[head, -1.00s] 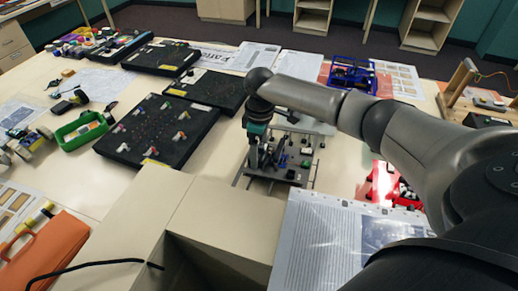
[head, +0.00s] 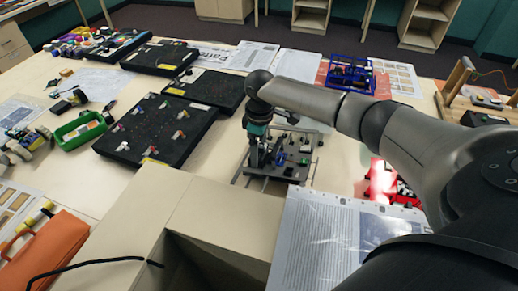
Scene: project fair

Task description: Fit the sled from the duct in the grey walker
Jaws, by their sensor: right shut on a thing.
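The grey walker (head: 297,170) stands on the table at the middle, a flat grey plate with dark posts, small parts and thin rails at its sides. My right gripper (head: 257,166) points down over the left part of its plate. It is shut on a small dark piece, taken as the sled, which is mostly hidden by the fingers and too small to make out. I cannot tell whether the piece touches the plate. The beige duct (head: 195,205) lies in front, its open inside in shadow. My left gripper is out of view.
A red frame (head: 378,178) under glare is right of the walker, and a blue frame (head: 349,72) is behind. A black pegboard (head: 150,135) and a green tray (head: 68,131) are left. A printed sheet (head: 325,240) lies front right.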

